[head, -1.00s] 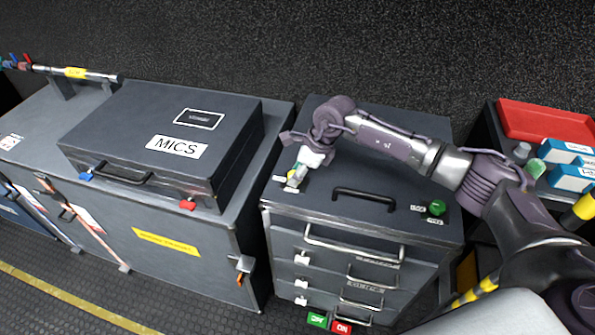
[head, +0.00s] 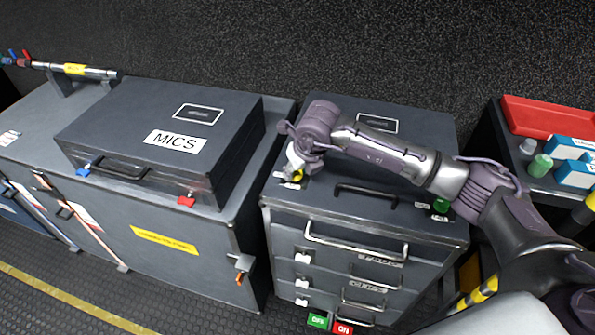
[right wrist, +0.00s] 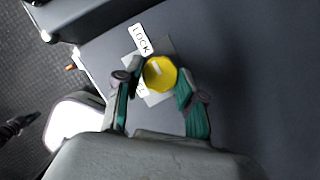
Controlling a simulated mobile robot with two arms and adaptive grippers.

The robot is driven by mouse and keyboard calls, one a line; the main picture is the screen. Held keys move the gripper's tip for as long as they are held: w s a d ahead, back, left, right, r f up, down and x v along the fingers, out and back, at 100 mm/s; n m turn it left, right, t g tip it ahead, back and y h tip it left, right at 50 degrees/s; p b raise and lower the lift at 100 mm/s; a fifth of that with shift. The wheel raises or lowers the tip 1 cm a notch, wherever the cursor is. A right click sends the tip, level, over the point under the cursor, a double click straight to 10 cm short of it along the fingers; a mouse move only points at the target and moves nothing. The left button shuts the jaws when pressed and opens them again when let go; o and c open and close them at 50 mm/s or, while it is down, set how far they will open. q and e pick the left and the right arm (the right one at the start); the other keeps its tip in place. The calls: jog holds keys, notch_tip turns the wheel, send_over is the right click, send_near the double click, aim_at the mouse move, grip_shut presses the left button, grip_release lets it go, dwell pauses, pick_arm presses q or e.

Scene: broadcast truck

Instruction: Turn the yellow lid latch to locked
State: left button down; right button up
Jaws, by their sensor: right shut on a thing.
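The yellow lid latch (head: 298,177) is a round knob on the front left corner of the grey drawer cabinet's lid (head: 345,150). In the right wrist view the yellow latch (right wrist: 160,73) shows a short pale mark on its face and sits on a light plate. A white "LOCK" label (right wrist: 140,38) is above it; a second label (right wrist: 141,88) is partly hidden by a finger. My right gripper (right wrist: 160,82) is shut on the latch, one finger on each side; in the head view the right gripper (head: 295,165) reaches down to it.
A black handle (head: 368,194) and a green knob (head: 441,206) are on the same lid. The "MICS" case (head: 150,115) stands left, with blue and red latches. A red tray (head: 545,122) and blue boxes (head: 575,160) are at the right. Drawers with handles are below.

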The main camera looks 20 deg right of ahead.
jog(key=shift+m, duration=0.3)
jog(key=o, duration=1.1)
jog(key=shift+o, duration=0.2)
jog(key=a+v, duration=0.1)
jog(key=v, duration=1.1)
jog(key=shift+d, duration=0.4)
jog(key=shift+s, duration=0.1)
